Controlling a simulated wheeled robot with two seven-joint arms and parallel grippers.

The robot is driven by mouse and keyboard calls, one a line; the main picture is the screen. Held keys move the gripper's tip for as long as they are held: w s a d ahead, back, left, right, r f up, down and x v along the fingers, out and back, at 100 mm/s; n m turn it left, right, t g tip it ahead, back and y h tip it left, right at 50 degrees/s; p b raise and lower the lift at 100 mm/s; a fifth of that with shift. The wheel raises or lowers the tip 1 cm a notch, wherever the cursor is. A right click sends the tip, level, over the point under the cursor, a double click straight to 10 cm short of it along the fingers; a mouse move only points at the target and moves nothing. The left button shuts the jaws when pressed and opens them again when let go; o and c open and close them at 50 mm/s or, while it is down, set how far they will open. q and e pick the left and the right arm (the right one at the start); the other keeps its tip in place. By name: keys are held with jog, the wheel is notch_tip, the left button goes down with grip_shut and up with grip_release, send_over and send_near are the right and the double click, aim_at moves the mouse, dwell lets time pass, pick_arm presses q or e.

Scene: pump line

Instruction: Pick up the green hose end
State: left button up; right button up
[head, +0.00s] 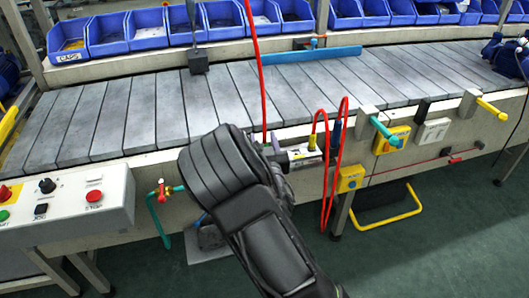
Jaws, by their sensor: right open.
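A teal-green hose end (385,132) sticks out of a beige block on the front rail of the conveyor, right of centre, pointing down toward me. Another teal-green hose (156,218) hangs below a red-handled valve (162,190) at the left. My right gripper (271,160) is at the conveyor's front edge, left of the beige block and apart from it. It is open; its fingers are mostly hidden behind my own dark hand and wrist. My left gripper is not in view.
A connector unit (302,154) with looped red hoses (342,150) sits between my right gripper and the beige block. A yellow hose end (491,109) sticks out farther right. A control box (65,205) stands at left. Blue bins (150,28) line the back.

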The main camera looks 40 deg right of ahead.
grip_shut()
dwell(0.5)
